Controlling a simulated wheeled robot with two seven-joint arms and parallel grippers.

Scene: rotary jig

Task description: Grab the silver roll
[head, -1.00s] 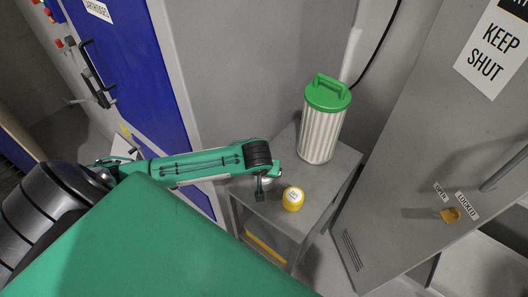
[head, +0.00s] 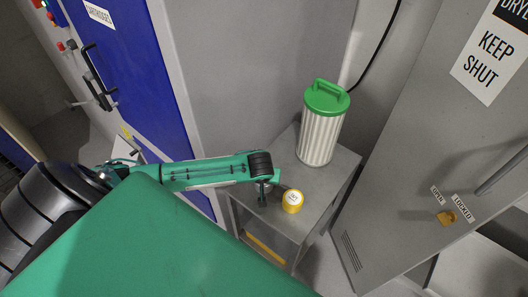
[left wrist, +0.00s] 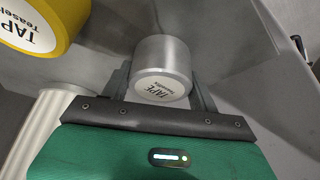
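The silver roll (left wrist: 162,58), a short cylinder with a white "TAPE" label on its end, shows in the left wrist view between the two fingers of my left gripper (left wrist: 160,82). The fingers stand on either side of it, apart from each other, and I see no clear grip on it. In the head view my left gripper (head: 263,196) points down over the grey stand (head: 318,196), and it and the wrist mostly hide the silver roll. My right gripper is not in view.
A yellow tape roll (head: 292,201) stands close to the right of my left gripper; it also shows in the left wrist view (left wrist: 62,22). A ribbed white canister with a green handled lid (head: 327,99) stands behind. A grey wall and cabinet (head: 410,150) border the stand.

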